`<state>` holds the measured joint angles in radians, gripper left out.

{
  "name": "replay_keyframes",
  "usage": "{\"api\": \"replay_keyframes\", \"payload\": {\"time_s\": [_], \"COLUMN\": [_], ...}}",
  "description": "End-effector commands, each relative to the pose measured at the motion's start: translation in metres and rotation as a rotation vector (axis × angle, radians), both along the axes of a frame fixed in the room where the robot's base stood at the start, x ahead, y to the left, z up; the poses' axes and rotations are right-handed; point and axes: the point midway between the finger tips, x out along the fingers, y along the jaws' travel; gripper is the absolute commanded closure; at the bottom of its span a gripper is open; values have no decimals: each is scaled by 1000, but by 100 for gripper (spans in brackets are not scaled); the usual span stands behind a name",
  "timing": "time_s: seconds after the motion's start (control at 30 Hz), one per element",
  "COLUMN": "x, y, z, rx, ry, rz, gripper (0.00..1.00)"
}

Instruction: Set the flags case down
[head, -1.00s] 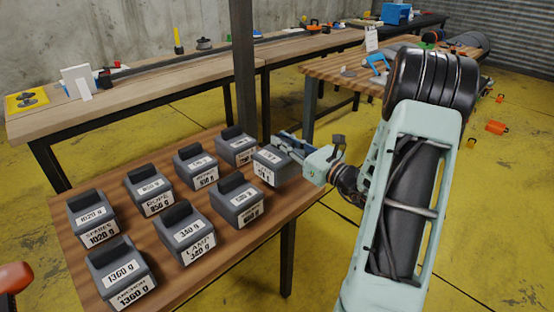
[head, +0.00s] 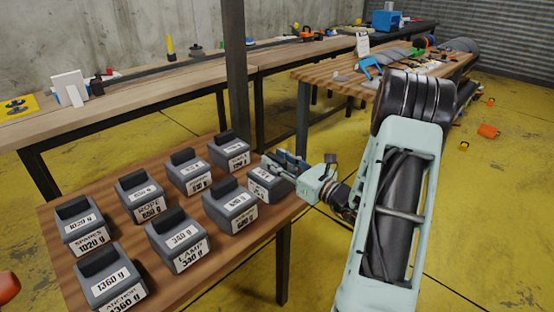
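A dark grey case (head: 266,184) with white labels is at the right end of the near wooden table (head: 213,257). Its label is too small to read, but it is the case at my gripper, so I take it as the flags case. My gripper (head: 286,161) is at the top of this case, where its fingers hide the handle, and appears shut on it. The case looks slightly tilted. I cannot tell whether its underside touches the tabletop.
Several similar cases stand in two rows on the same table, including spares (head: 83,225), rope (head: 140,198), lamp (head: 177,244) and anchor (head: 110,275). One case (head: 230,206) is close on the left. A dark post (head: 237,80) rises behind the table.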

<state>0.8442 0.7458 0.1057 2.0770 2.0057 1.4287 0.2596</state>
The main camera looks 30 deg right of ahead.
Motion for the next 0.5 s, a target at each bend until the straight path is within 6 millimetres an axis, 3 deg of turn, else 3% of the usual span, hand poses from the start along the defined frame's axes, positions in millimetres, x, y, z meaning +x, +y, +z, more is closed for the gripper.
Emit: {"api": "replay_keyframes", "payload": {"time_s": [0.3, 0.5], "x": [0, -32], "y": [0, -13], "z": [6, 2], "rx": [-1, 1], "ry": [0, 2], "rz": [0, -5], "gripper": [66, 66]}}
